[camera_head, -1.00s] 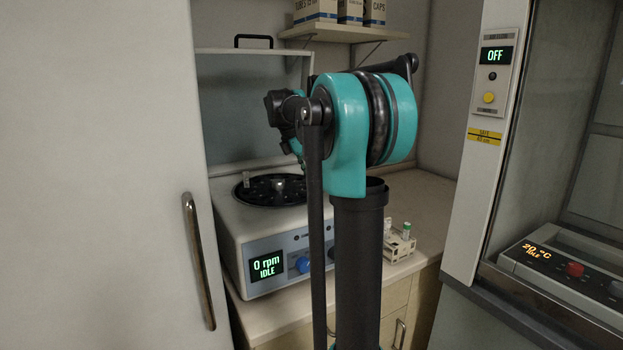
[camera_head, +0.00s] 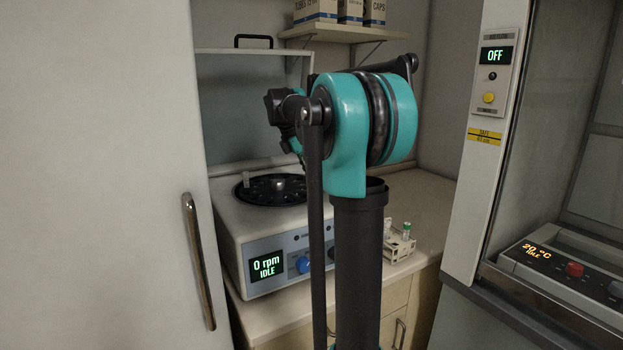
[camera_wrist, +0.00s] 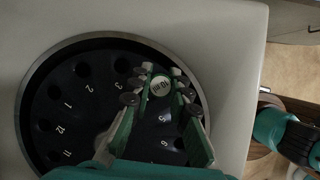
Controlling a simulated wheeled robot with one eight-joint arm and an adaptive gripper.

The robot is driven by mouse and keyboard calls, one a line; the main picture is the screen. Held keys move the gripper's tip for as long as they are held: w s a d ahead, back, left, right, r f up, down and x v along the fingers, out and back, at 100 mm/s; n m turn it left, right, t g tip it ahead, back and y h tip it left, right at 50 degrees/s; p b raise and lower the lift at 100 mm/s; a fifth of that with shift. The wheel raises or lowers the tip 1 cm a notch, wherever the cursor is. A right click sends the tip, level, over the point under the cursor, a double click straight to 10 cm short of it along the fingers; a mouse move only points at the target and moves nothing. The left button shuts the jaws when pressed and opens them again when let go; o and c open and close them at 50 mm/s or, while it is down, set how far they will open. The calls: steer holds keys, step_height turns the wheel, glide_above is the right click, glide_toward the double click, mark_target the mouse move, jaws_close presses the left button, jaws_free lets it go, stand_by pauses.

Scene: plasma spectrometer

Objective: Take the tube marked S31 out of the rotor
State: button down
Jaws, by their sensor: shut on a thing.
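The dark rotor (camera_head: 262,197) sits in the open top of the centrifuge (camera_head: 232,225). In the wrist view the rotor (camera_wrist: 75,105) shows numbered holes around its rim. My gripper (camera_wrist: 162,74) is over the rotor's right part, with its two green fingers shut on a tube with a round pale cap (camera_wrist: 160,87). The small mark on the cap is too blurred to read as S31. The tube's body is hidden below the cap, so I cannot tell whether it is seated or raised. My gripper's tips are not clearly seen in the head view.
A small rack (camera_head: 400,248) with a green-capped tube (camera_head: 407,229) stands on the bench right of the centrifuge. The raised lid (camera_head: 240,110) is behind the rotor. A tall white door (camera_head: 100,180) is at left, a glass-fronted cabinet (camera_head: 560,150) at right. The centrifuge display (camera_head: 267,265) reads 0 rpm, IDLE.

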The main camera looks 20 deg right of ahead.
steer(key=shift+r, duration=3.7)
